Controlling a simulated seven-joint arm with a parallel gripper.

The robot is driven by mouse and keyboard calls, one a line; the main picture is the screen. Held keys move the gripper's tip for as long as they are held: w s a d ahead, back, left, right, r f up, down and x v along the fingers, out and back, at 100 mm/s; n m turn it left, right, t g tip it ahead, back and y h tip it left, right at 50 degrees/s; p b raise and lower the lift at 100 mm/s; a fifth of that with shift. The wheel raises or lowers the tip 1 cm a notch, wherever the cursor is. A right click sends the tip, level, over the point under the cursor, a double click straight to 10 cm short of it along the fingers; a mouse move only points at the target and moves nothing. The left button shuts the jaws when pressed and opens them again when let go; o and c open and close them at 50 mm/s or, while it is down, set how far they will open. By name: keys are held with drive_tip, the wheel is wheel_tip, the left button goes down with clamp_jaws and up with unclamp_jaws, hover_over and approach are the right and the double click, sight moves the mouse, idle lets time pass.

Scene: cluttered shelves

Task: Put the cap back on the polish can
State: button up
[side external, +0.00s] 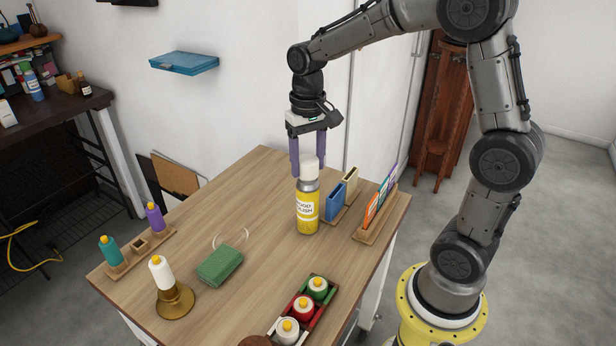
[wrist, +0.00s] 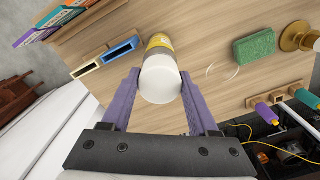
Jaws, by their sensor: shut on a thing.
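The polish can (side external: 307,210) is a yellow can with a silver shoulder, standing upright on the wooden table. Its yellow side also shows in the wrist view (wrist: 158,41). The white cap (side external: 309,169) is at the top of the can, in line with it. The cap (wrist: 160,82) fills the space between the purple fingers in the wrist view. My gripper (side external: 308,165) points down and is shut on the cap. I cannot tell whether the cap is fully seated, as the joint is too small to see.
Close right of the can stand a blue holder (side external: 335,201) and a rack of coloured cards (side external: 378,208). A tray of capped bottles (side external: 302,306) is at the front.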

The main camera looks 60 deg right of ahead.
sight(308, 159)
drive_tip(key=shift+f, duration=0.45)
idle(0.8)
drive_tip(key=o, duration=1.4)
drive_tip(key=shift+r, duration=0.1)
wheel_tip(308, 159, up, 13)
drive_tip(key=s+a+r+n+t, duration=0.1)
drive_tip(key=s+a+r+t, duration=0.1)
drive_tip(key=s+a+r, duration=0.3)
drive_tip(key=s+a+f+n+t, duration=0.2)
drive_tip(key=s+f+n, duration=0.3)
drive_tip(key=s+f, duration=0.6)
drive_tip(key=shift+s+t, duration=0.8)
